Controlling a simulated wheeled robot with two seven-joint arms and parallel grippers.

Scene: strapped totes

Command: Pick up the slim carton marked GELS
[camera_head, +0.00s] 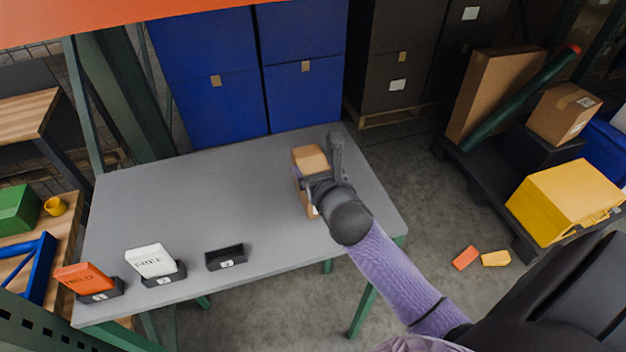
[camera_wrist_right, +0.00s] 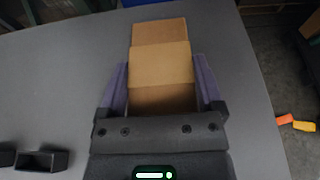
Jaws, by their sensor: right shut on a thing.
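My right gripper (camera_head: 308,178) is over the right part of the grey table and shut on a brown carton (camera_head: 310,158). In the right wrist view the carton (camera_wrist_right: 160,62) sits between the two purple fingers of the gripper (camera_wrist_right: 160,88). No marking can be read on its visible faces. An orange slim carton (camera_head: 82,277) and a white slim carton (camera_head: 150,260) lean in black holders at the table's front left. Their lettering is too small to read surely, so I cannot tell which is marked GELS. My left gripper is not in view.
An empty black holder (camera_head: 226,257) stands right of the white carton. The middle of the grey table (camera_head: 220,200) is clear. Blue boxes (camera_head: 215,95) stand behind it. An orange piece (camera_head: 466,258) and a yellow piece (camera_head: 496,258) lie on the floor, near a loaded dark pallet.

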